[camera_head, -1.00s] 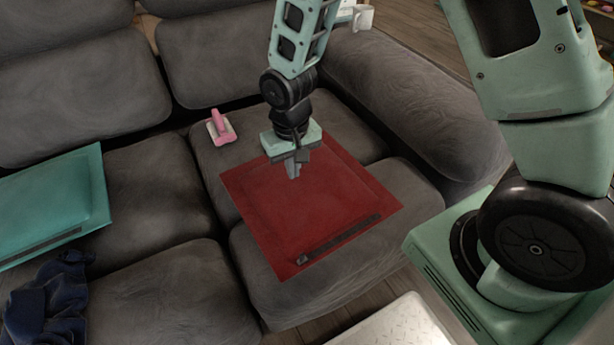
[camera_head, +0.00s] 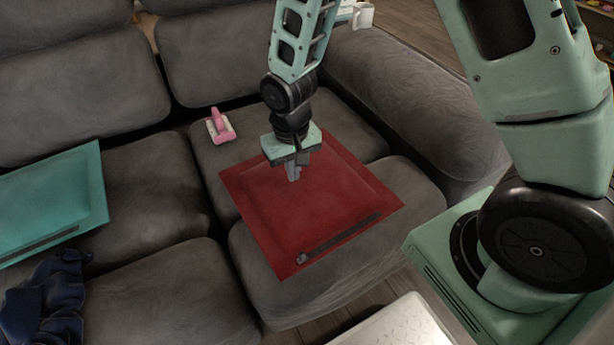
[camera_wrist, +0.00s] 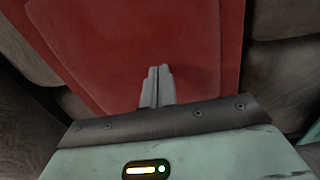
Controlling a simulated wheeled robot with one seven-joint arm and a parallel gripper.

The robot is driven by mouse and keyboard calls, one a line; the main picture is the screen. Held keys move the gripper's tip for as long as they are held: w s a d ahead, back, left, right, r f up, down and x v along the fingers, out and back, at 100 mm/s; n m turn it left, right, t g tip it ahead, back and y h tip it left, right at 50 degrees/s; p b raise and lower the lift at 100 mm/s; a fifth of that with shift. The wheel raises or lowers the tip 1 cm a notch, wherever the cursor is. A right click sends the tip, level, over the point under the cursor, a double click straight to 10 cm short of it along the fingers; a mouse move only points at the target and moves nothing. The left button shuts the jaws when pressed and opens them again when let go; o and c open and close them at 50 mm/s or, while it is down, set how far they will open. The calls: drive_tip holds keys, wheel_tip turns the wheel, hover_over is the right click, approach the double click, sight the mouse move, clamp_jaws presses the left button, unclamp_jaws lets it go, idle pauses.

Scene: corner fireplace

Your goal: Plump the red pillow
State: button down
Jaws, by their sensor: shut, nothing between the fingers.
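The red pillow (camera_head: 318,210) lies flat across the right-hand seat cushions of the grey sofa, with a dark strip along its near edge. It also fills much of the wrist view (camera_wrist: 200,45). My gripper (camera_head: 293,174) points down at the far-left half of the pillow, its fingers together and holding nothing. In the wrist view the closed fingertips (camera_wrist: 157,72) are set against the red cloth. I cannot tell if they touch it or hover just above.
A pink-handled brush-like item (camera_head: 220,126) sits on the sofa behind and left of the pillow. A teal pillow (camera_head: 55,200) and dark blue cloth (camera_head: 45,300) lie at the left. The sofa's armrest (camera_head: 415,100) rises at the right. A white mug (camera_head: 363,16) stands beyond.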

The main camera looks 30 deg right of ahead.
sight(307, 176)
drive_tip(key=shift+f, duration=0.55)
drive_tip(key=shift+d+r+p, duration=0.55)
drive_tip(key=shift+d+r, duration=0.1)
drive_tip(key=shift+w+d+r+p, duration=0.1)
drive_tip(key=shift+d+r+p, duration=0.3)
drive_tip(key=shift+d+p, duration=0.15)
drive_tip(key=shift+w+d+r+p, duration=0.1)
drive_tip(key=shift+d+r+p, duration=0.3)
drive_tip(key=shift+d, duration=0.2)
drive_tip(key=shift+f, duration=0.1)
drive_tip(key=shift+f, duration=0.15)
drive_tip(key=shift+f+b, duration=1)
drive_tip(key=shift+f, duration=0.2)
